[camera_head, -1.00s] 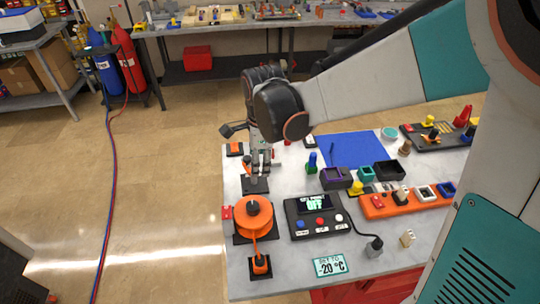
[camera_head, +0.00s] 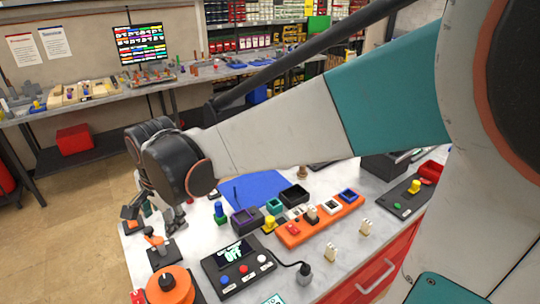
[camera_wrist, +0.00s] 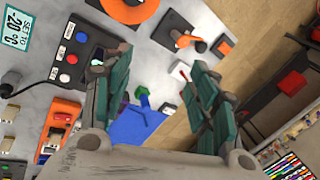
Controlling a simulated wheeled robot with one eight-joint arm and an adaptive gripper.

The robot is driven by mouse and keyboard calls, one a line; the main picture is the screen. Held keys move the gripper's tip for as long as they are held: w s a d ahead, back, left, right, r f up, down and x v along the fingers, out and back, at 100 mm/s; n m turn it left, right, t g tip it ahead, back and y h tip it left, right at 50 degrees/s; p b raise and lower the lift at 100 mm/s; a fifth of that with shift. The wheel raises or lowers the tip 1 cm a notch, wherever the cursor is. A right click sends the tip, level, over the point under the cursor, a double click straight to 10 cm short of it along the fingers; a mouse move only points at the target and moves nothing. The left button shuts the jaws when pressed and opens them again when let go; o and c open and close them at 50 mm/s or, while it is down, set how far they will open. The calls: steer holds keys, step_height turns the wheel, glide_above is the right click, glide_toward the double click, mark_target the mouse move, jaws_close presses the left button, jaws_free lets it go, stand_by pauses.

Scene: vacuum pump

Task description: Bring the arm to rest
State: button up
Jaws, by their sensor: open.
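My arm (camera_head: 285,130) reaches across the upper part of the head view, and my gripper (camera_head: 172,220) hangs over the left part of the grey worktable. In the wrist view, my gripper (camera_wrist: 155,65) has its two green-grey fingers spread apart with nothing held between them. Below it is a small black block with an orange handle (camera_head: 158,243), also in the wrist view (camera_wrist: 185,38). I cannot tell the exact height of the fingertips above the table.
An orange reel (camera_head: 172,288) and a black control box (camera_head: 238,266) reading OFF stand at the front. A blue mat (camera_head: 258,188), small bins and an orange strip (camera_head: 320,222) lie right of the gripper. Open floor (camera_head: 60,235) is at left.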

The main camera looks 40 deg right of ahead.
steer(key=shift+s, duration=0.1)
steer(key=s+d+f+n+t+b, duration=0.1)
steer(key=s+d+f+n+b, duration=0.2)
steer(key=s+n, duration=0.4)
steer(key=s+d+f+n+t+b, duration=0.2)
steer(key=s+d+n+b, duration=0.3)
steer(key=s, duration=0.4)
steer(key=shift+d+f+n+t+h+b, duration=0.15)
steer(key=shift+f+n+t+h+b, duration=0.15)
steer(key=shift+f+n+b, duration=0.65)
